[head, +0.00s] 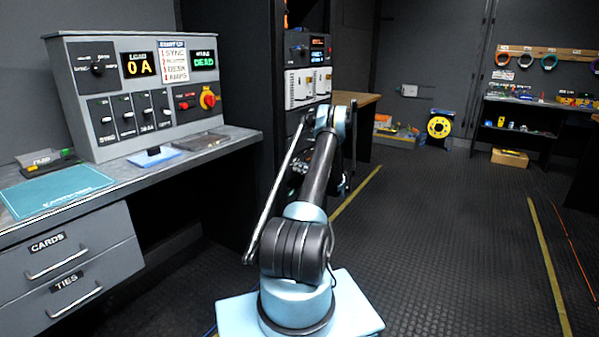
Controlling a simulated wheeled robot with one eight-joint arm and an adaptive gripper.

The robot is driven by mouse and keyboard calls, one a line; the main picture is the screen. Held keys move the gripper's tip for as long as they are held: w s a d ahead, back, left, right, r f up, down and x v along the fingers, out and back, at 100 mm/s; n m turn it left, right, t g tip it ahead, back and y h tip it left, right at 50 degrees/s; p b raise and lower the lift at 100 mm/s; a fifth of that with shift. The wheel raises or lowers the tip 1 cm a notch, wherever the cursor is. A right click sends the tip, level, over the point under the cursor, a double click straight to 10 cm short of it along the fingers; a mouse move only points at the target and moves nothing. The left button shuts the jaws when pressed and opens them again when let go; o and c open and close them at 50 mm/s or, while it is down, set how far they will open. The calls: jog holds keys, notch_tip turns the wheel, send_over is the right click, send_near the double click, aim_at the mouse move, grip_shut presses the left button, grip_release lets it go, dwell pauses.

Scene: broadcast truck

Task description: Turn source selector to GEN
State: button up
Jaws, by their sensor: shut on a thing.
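A grey sloped control panel (140,92) stands on the desk at the left. A red and yellow rotary knob (208,100) sits at its right. A small black knob (97,68) is at its upper left, with labels too small to read surely. I cannot tell which of these is the source selector, and no GEN mark is legible. My arm (318,170) rises from its base at the bottom middle and bends near the equipment rack. The arm's end and my gripper are hidden behind the arm, so any held thing does not show.
The panel's displays read LOAD 0 A and DEAD. Several switches (128,115) line its lower face. The desk (215,152) holds a teal mat (58,190) and a blue pad (153,157). An equipment rack (306,75) stands behind my arm. The floor (440,240) at the right is open.

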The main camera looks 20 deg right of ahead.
jog(key=m, duration=1)
jog(key=shift+r+m+g, duration=0.1)
jog(key=shift+m+g, duration=0.2)
jog(key=shift+d, duration=0.1)
dwell(0.4)
jog(key=o, duration=1)
jog(key=shift+o, duration=0.2)
jog(key=shift+s, duration=0.1)
jog(key=v, duration=1.1)
jog(key=shift+s+d, duration=0.25)
